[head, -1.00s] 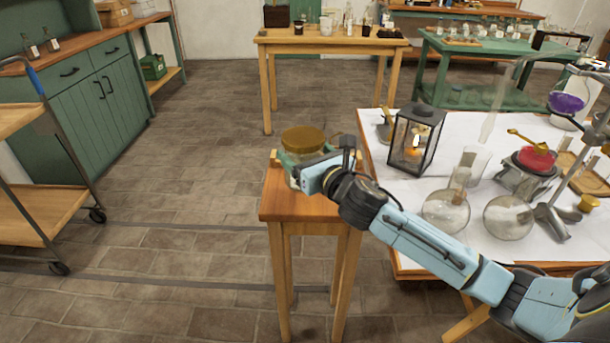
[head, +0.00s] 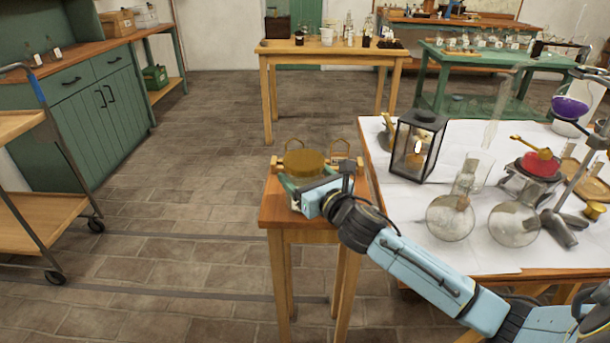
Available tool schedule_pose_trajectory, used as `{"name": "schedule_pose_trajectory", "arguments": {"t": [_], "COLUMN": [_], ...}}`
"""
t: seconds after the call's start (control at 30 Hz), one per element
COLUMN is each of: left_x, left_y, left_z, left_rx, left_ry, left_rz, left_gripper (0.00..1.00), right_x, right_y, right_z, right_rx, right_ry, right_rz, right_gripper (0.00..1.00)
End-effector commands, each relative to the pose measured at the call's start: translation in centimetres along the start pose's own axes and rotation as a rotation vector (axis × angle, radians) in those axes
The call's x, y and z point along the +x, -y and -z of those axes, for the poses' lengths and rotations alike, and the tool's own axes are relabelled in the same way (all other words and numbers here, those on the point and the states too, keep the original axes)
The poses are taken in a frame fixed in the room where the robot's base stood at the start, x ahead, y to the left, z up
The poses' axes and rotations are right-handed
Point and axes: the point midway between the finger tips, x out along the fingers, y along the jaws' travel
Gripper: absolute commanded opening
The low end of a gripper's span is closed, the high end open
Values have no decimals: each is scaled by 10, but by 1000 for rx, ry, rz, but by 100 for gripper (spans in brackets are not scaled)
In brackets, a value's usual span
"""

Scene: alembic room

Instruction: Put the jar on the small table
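The fingertips and much of the jar's lower part are hidden behind the gripper. My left gripper is not in view.
To the right, a white-covered table (head: 400,210) holds a lantern (head: 417,146) and glass flasks (head: 450,216). A wheeled cart (head: 45,212) is at left. Floor between is clear.

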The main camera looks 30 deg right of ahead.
Motion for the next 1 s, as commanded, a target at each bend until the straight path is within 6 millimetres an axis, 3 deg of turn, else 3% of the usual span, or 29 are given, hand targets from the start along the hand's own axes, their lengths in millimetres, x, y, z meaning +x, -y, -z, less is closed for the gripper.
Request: {"name": "schedule_pose_trajectory", "arguments": {"t": [0.03, 0.17, 0.57, 1.0], "left_x": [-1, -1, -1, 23], "left_y": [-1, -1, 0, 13], "left_z": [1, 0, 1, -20], "left_rx": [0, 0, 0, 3], "left_ry": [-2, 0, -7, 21], "left_rz": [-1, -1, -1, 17], "left_gripper": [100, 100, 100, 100], "right_x": [0, 0, -2, -74], "right_y": [0, 0, 0, 0], "right_z": [1, 1, -2, -1], "right_rx": [0, 0, -1, 0], "right_ry": [-1, -1, -1, -5], "right_rz": [0, 0, -1, -1], "right_gripper": [81, 98, 99, 99]}}
